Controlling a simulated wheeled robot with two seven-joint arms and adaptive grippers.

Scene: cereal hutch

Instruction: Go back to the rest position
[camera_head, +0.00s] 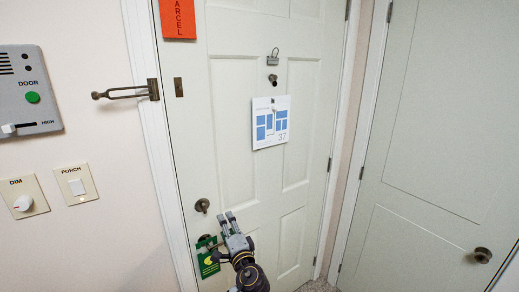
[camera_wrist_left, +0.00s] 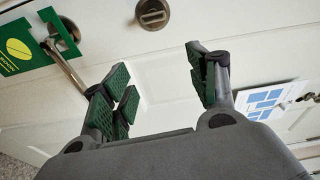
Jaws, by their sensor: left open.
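My left gripper (camera_head: 230,220) is in front of the white panelled door (camera_head: 235,130), just right of the door's lever handle. In the left wrist view its two fingers (camera_wrist_left: 160,75) stand apart with nothing between them. A green hanger tag (camera_head: 208,262) hangs at the handle; the tag also shows in the left wrist view (camera_wrist_left: 20,50), next to the lever (camera_wrist_left: 68,68). The lever is partly hidden in the head view. The round deadbolt (camera_head: 202,205) sits above the handle. My right gripper is not in view.
A latch guard (camera_head: 125,93) sticks out from the left door frame. A wall panel (camera_head: 30,90), a dimmer (camera_head: 22,196) and a porch switch (camera_head: 77,184) are on the left wall. A white card (camera_head: 271,122) hangs on the door. A second door (camera_head: 440,130) stands at right.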

